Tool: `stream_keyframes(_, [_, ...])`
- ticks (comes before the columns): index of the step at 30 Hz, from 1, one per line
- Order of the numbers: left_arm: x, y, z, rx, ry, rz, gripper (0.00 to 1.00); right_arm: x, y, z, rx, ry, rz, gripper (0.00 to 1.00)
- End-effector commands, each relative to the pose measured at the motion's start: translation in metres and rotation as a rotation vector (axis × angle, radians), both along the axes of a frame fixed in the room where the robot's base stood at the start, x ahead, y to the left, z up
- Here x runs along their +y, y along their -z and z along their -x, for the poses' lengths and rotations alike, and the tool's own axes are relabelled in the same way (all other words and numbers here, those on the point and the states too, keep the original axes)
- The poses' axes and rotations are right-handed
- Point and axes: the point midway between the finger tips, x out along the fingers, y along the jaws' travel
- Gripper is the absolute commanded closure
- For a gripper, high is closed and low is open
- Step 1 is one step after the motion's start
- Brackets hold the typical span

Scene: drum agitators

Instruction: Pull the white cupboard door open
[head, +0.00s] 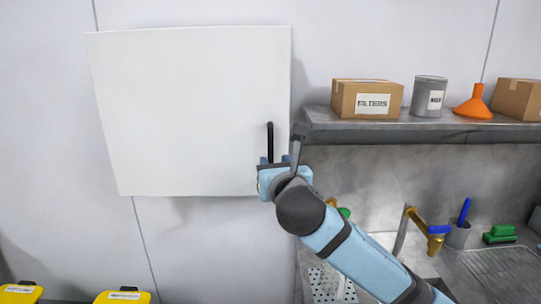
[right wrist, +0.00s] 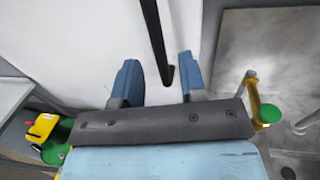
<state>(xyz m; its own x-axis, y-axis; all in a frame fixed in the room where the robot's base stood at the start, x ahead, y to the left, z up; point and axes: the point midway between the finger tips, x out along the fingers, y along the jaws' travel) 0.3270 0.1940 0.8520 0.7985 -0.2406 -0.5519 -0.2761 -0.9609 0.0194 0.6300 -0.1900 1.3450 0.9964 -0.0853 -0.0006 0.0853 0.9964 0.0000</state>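The white cupboard door (head: 190,105) is a flat panel on the wall in the head view, and it looks closed. Its black vertical bar handle (head: 270,140) is near the door's lower right edge. My right gripper (head: 274,161) is at the handle's lower end. In the right wrist view, my right gripper (right wrist: 158,66) is open, with its two blue fingers spread. The handle (right wrist: 154,35) runs down between them with a visible gap on each side. Whether the fingertips reach around the bar in depth is hard to tell. My left gripper is not in view.
A grey shelf (head: 430,126) right of the door holds a FILTERS box (head: 366,98), a grey can (head: 429,96) and an orange funnel (head: 474,102). Below are a brass tap (head: 418,218) and a sink area. Yellow-lidded bins (head: 122,297) stand at lower left.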

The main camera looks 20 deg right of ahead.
Motion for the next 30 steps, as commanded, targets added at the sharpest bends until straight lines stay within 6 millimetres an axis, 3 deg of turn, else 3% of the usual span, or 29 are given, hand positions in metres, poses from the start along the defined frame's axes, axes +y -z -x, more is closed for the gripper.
stream_keyframes(3, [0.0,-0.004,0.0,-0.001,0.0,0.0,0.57,-0.002,-0.001,-0.021,0.002,0.001,-0.002,0.61])
stream_keyframes(9, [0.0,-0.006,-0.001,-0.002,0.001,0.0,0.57,-0.003,0.0,-0.04,0.001,0.0,-0.001,0.61])
stream_keyframes(19, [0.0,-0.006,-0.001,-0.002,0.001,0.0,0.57,-0.003,0.0,-0.044,0.0,-0.001,-0.001,0.61])
stream_keyframes(20, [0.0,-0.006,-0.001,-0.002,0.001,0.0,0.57,-0.004,0.0,-0.044,0.0,-0.001,-0.001,0.64])
stream_keyframes(24, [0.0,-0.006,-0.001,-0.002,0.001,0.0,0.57,-0.004,0.0,-0.044,0.0,-0.001,-0.001,0.96])
stream_keyframes(25, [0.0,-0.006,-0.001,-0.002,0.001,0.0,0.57,-0.004,0.0,-0.044,0.0,-0.001,-0.001,1.0])
stream_keyframes(30, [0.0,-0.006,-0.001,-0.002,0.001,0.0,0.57,-0.004,0.0,-0.044,0.0,-0.001,-0.001,1.0])
